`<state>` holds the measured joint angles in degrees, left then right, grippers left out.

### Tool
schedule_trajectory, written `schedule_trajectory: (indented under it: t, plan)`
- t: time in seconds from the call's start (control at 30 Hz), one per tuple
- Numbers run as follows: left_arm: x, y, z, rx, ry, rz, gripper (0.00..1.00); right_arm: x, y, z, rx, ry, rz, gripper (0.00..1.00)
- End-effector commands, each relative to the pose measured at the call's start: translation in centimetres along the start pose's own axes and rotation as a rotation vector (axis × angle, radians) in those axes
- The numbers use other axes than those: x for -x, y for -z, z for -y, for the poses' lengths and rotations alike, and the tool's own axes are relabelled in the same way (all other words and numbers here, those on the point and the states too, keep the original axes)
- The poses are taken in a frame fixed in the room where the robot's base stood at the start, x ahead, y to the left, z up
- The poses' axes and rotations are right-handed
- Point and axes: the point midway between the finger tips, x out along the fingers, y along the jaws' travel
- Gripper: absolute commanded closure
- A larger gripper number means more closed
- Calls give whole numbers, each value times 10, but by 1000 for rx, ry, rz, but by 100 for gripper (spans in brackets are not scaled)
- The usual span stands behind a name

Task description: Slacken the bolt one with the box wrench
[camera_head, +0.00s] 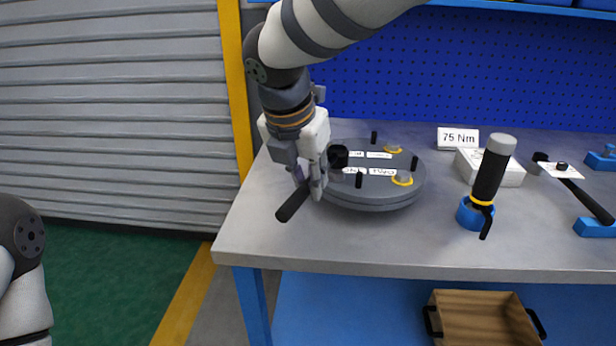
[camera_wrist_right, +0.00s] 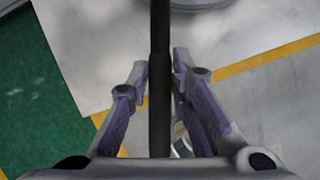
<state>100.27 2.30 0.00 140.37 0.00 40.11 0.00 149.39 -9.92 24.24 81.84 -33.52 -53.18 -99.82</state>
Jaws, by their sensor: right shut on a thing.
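The dark grey round flanged shell (camera_head: 375,199) lies on the workbench. Labels, upright black pins and bolts with yellow rings (camera_head: 402,179) show on its top. My right gripper (camera_head: 316,188) is at the shell's left edge, shut on the black handle of the box wrench (camera_head: 293,205). In the right wrist view the handle (camera_wrist_right: 159,95) runs between the fingers of my right gripper (camera_wrist_right: 160,75). A black round piece (camera_head: 338,156) stands at the shell's left rim beside the gripper; I cannot tell whether the wrench's ring sits around a bolt there. My left gripper is out of view.
Right of the shell stand a black tool in a blue holder (camera_head: 470,215), a white box (camera_head: 508,171) and a "75 Nm" sign (camera_head: 458,138). Another black-handled tool (camera_head: 588,203) rests on blue supports. A wooden crate (camera_head: 482,318) is below. The bench front is clear.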

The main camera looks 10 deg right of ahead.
Motion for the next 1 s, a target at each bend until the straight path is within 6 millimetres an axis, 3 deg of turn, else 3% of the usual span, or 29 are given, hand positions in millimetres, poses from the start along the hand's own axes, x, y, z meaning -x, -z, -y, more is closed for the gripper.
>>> schedule_trajectory:
  t: [1.0]
  plan:
    - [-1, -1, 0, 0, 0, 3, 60, -22, 9, 0, 1, -1, 2, 100]
